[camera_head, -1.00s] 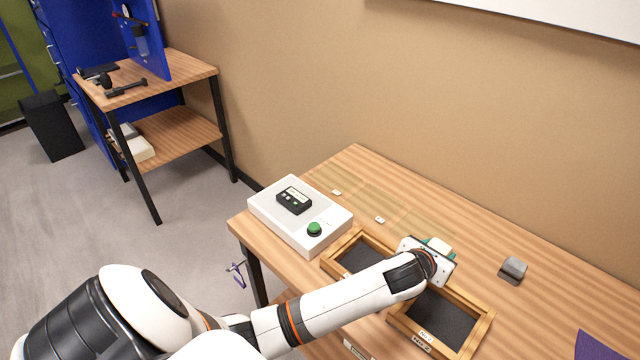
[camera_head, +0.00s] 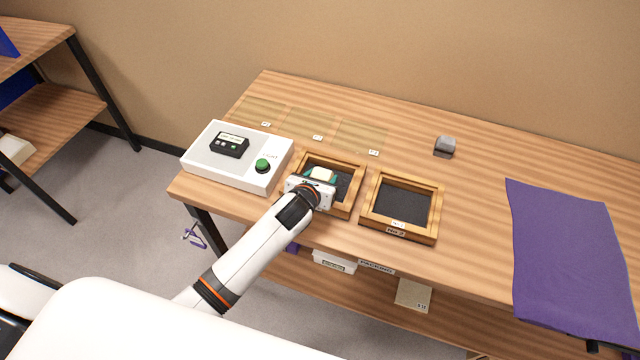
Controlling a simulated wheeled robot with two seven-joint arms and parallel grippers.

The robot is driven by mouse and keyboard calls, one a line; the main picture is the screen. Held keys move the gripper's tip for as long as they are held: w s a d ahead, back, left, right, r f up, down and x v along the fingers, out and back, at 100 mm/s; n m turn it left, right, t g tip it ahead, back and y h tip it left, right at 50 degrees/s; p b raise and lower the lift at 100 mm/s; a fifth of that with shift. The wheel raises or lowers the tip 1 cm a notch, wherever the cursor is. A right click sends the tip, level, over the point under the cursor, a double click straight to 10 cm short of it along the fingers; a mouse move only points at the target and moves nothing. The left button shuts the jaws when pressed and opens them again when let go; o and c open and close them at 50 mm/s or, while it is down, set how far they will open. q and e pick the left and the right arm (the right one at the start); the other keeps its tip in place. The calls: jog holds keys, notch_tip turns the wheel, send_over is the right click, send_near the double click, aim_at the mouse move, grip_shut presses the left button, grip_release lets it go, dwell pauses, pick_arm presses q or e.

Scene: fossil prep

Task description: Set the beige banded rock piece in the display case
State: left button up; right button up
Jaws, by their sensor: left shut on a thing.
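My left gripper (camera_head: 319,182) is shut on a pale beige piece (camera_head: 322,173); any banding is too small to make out. The gripper and piece are over the left one of two wooden cases with dark linings. The rim of this left case (camera_head: 345,161) shows around them, and my gripper hides much of its front and inside. I cannot tell whether the piece touches the lining. The right wooden case (camera_head: 373,190) stands beside it, empty, with a label on its front. My right gripper is not in view.
A white box with a green button (camera_head: 262,165) stands left of the cases. A grey block (camera_head: 444,146) sits behind to the right. A purple cloth (camera_head: 565,255) lies at the right. Flat marked panels with small tags (camera_head: 318,137) lie behind the cases.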

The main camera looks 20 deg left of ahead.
pick_arm(q)
jog(key=shift+f, duration=1.3)
jog(key=o, duration=1.2)
jog(key=shift+f, duration=0.15)
jog(key=shift+s+r, duration=0.1)
jog(key=shift+r, duration=0.15)
jog(key=v, duration=1.1)
jog(key=shift+s+r, duration=0.15)
jog(key=shift+s, duration=0.25)
